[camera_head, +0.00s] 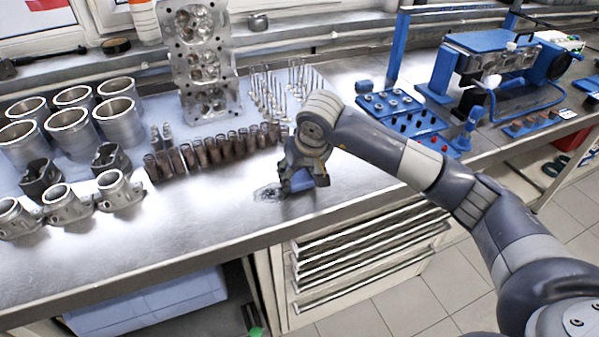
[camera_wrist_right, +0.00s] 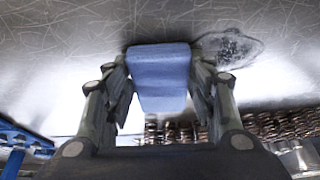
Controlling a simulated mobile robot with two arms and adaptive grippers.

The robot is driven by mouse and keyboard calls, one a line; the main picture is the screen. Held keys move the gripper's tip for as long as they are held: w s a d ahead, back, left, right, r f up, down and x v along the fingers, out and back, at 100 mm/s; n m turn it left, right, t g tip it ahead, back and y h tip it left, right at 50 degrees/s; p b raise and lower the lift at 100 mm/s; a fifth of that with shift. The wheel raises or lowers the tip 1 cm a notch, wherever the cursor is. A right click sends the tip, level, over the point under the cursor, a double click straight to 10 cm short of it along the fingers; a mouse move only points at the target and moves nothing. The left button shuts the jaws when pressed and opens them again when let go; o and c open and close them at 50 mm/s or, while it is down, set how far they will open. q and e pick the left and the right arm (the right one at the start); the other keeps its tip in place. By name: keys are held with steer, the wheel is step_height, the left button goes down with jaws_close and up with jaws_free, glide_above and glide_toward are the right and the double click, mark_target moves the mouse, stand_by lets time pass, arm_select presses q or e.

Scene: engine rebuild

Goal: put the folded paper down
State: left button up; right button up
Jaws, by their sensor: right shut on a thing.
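The folded paper (camera_wrist_right: 160,75) is blue and sits between the two fingers of my right gripper (camera_wrist_right: 160,95) in the right wrist view. In the head view, my right gripper (camera_head: 303,183) points down just above the steel bench, and a bit of the blue paper (camera_head: 301,181) shows between its fingers. The gripper is shut on the paper. The paper is at or very near the bench top; I cannot tell whether it touches. My left gripper is not in view.
A dark smudge (camera_head: 268,193) marks the bench (camera_head: 215,225) beside the gripper. A row of brown springs (camera_head: 215,150) and upright valves (camera_head: 270,95) stand behind. Metal cylinders (camera_head: 120,120) stand at left. A blue tray (camera_head: 405,115) lies at right. The bench front is clear.

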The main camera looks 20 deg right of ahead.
steer(key=shift+s+f+b, duration=0.15)
steer(key=shift+f+b, duration=0.25)
steer(key=shift+b, duration=0.15)
steer(key=o, duration=1)
steer(key=shift+o, duration=0.5)
steer(key=shift+f, duration=0.15)
